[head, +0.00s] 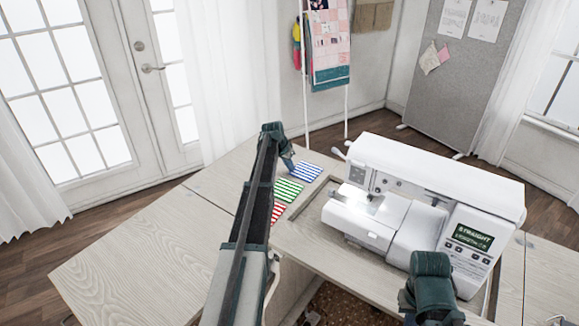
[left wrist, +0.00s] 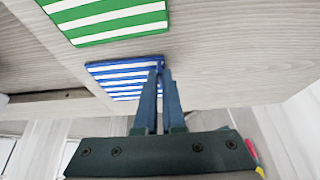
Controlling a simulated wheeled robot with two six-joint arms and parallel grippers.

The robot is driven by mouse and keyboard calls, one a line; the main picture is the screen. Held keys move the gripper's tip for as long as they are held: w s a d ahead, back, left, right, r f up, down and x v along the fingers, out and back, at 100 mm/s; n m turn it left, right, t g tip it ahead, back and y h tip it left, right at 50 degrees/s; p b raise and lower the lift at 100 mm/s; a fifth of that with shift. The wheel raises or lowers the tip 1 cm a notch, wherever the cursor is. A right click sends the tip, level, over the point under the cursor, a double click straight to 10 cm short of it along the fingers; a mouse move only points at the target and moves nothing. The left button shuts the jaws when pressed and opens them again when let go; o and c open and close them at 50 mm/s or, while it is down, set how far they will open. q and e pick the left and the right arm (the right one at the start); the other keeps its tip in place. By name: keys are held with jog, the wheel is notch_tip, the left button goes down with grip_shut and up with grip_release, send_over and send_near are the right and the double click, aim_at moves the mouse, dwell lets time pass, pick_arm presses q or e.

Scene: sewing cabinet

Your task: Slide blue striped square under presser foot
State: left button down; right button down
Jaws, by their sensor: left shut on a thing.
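The blue striped square (head: 306,172) lies on the cabinet top, to the left of the sewing machine, at the far end of a row of striped squares. My left gripper (head: 290,166) is at its left edge. In the left wrist view the fingers (left wrist: 160,72) are shut on an edge of the blue striped square (left wrist: 115,77). The white sewing machine (head: 430,185) stands in the cabinet's recess. Its needle area (head: 372,197) is lit, and the presser foot is too small to make out. My right gripper (head: 432,275) is in front of the machine, its fingers not visible.
A green striped square (head: 288,190) and a red striped square (head: 278,212) lie nearer on the cabinet top (head: 150,240), the red one partly behind my left arm. The recess edge runs between the squares and the machine. The left leaf is clear.

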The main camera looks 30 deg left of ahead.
pick_arm(q)
notch_tip(320, 180, up, 5)
jog(key=p, duration=0.5)
jog(key=shift+r, duration=0.1)
dwell(0.5)
